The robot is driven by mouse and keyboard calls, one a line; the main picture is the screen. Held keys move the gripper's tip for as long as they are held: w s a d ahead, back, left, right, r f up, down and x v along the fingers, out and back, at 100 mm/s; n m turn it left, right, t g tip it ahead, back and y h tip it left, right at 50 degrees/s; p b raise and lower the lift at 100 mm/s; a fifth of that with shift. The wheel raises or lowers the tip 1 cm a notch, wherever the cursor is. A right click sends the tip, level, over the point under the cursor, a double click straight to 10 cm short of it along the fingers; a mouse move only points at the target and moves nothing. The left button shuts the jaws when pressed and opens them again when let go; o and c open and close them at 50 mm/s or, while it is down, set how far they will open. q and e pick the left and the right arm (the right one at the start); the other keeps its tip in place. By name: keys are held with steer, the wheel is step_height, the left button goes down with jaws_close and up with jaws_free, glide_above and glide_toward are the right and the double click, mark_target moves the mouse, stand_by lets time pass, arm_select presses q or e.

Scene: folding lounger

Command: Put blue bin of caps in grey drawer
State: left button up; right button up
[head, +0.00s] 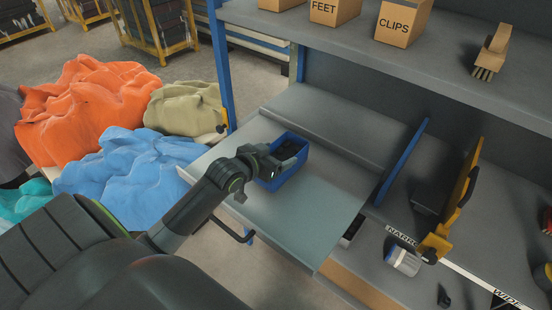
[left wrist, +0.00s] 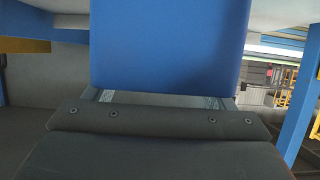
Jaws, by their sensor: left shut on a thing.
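The blue bin (head: 291,172) holds dark contents that look like caps. It is over the grey drawer (head: 315,215), which is pulled out from the bench; I cannot tell whether the bin touches its surface. My left gripper (head: 281,162) reaches in from the left and is shut on the bin's near side, hiding part of it. In the left wrist view a blue wall of the bin (left wrist: 170,45) fills the upper middle, close against the dark gripper parts. My right gripper is not in view.
A grey shelf surface (head: 340,120) lies behind the drawer, with a blue divider (head: 402,160) to its right. Cardboard boxes (head: 403,22) stand on the upper shelf. A blue post (head: 222,65) rises at the bench's left end. Orange and blue cloth heaps (head: 85,110) lie left.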

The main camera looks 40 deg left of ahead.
arm_select(q)
steer(key=shift+f, duration=0.95)
steer(key=shift+f, duration=0.1)
steer(key=o, duration=1.7)
steer(key=shift+f, duration=0.1)
steer(key=shift+s+r, duration=0.1)
steer(key=shift+r, duration=0.1)
steer(key=shift+s, duration=0.3)
steer(key=v, duration=1.1)
steer(key=shift+s+r+b, duration=0.1)
steer(key=shift+s+b, duration=0.05)
steer(key=shift+b, duration=0.25)
